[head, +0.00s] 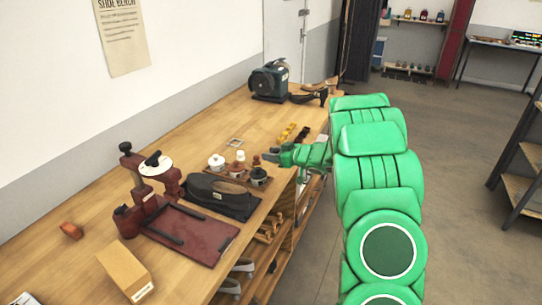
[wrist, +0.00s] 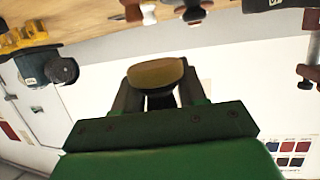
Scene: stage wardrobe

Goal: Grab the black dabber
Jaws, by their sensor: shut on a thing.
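In the wrist view my gripper (wrist: 160,98) is shut on the black dabber (wrist: 160,102), which shows a tan oval end facing the camera and a black part between the fingers. In the head view my gripper (head: 272,157) is above the workbench's front edge, just behind and right of a small wooden tray (head: 232,176) with jars. The held dabber is too small and dark to make out clearly there.
The tray holds white-topped jars (head: 216,162) and a dark jar (head: 259,180). Left of it are a black shoe-shaped piece (head: 215,192), a red-brown stand (head: 150,198) and a tan box (head: 124,270). Yellow items (head: 287,132) and a dark machine (head: 268,80) stand farther back.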

